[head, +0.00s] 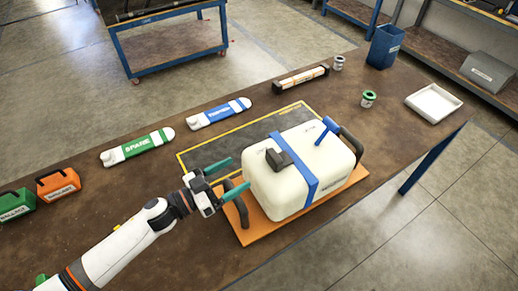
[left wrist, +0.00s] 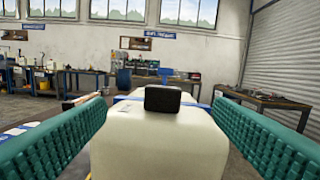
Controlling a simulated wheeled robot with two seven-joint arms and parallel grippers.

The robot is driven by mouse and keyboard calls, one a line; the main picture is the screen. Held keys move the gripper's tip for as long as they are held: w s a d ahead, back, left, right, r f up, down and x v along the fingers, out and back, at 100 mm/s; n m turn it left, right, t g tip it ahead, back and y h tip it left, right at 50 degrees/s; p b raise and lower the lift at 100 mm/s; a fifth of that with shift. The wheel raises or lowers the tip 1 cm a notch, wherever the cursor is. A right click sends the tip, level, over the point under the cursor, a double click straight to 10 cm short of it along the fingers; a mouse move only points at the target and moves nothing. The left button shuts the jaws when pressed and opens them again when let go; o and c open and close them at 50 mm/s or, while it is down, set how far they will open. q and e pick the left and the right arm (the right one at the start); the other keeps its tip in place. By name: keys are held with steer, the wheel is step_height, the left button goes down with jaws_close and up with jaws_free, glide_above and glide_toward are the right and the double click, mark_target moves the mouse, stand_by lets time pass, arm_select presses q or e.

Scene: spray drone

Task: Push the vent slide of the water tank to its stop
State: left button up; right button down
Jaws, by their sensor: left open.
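The water tank (head: 269,187) is a cream box with a blue strap (head: 298,168), lying on an orange board (head: 247,232). A dark block (head: 278,159) stands on its top; it looks like the vent slide, and it also shows in the left wrist view (left wrist: 164,99). A blue T-shaped handle (head: 327,130) stands further right on the top. Black handles (head: 237,208) are at the tank's ends. My left gripper (head: 230,174) is open at the tank's left end, its teal fingers apart and nothing visible between them. In the left wrist view the dark block is ahead, centred between the fingers. My right gripper is not in view.
A dark mat with a yellow border (head: 228,146) lies behind the tank. Behind are a green-labelled part (head: 137,147), a blue-labelled part (head: 218,113) and a long box (head: 300,78). A white tray (head: 433,103) and green spool (head: 368,98) are at right. Bare tabletop lies between.

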mark_target(270, 160)
arm_select(q)
steer(key=shift+a+f+m+g, duration=0.25)
steer(key=shift+m+g, duration=0.25)
steer(key=shift+m, duration=0.3)
steer(key=shift+w+d, duration=0.1)
steer(key=shift+d, duration=0.05)
steer(key=p+x, duration=0.2)
steer(key=x, duration=0.8)
steer(key=shift+d, duration=0.2)
steer(key=shift+w+d+f, duration=0.1)
steer(key=shift+w+d, duration=0.25)
steer(key=shift+d, duration=0.3)
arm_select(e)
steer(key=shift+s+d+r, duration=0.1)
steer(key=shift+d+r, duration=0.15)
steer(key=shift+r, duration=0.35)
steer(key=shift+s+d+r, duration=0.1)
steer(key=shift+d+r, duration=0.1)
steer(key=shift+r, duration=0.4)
arm_select(q)
steer(key=shift+c, duration=0.2)
